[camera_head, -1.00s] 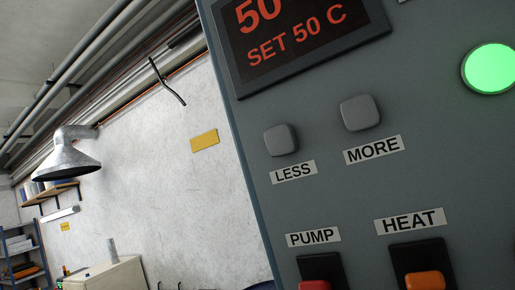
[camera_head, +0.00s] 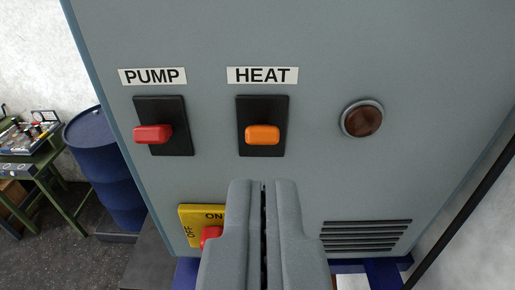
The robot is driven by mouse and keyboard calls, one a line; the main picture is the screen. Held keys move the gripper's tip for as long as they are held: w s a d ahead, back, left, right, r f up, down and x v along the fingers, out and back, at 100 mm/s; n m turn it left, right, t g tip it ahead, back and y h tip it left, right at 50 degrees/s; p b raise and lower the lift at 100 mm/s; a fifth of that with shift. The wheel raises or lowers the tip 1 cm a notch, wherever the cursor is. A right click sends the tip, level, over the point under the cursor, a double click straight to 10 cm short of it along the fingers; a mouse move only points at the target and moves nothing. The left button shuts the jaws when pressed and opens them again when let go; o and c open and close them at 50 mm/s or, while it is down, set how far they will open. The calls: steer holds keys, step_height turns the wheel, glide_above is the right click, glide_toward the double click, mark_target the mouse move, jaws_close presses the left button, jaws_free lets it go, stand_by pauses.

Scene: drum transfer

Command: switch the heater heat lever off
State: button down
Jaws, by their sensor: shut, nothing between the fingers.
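The heat lever (camera_head: 262,135) is an orange knob on a black plate under the HEAT label (camera_head: 262,75) on the grey heater panel (camera_head: 330,60). It sits near the middle of its plate, slightly below centre. My gripper (camera_head: 263,185) is shut and empty. Its fingertips appear just below the heat lever's plate in the picture, and I see no contact with the lever. The distance from fingertips to panel is hard to tell.
The red pump lever (camera_head: 153,134) is left of the heat lever. A dark red-brown round lamp (camera_head: 362,120) is to its right. A yellow ON/OFF plate (camera_head: 190,218) with a red handle is partly hidden by my gripper. A vent (camera_head: 366,236) is lower right. A blue drum (camera_head: 104,160) stands left.

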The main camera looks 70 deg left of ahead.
mark_target(262, 134)
steer(key=p+x, duration=0.2)
steer(key=x, duration=0.7)
steer(key=shift+w+a, duration=0.15)
steer(key=shift+a, duration=0.1)
steer(key=shift+d+f, duration=0.15)
steer(key=shift+d, duration=0.05)
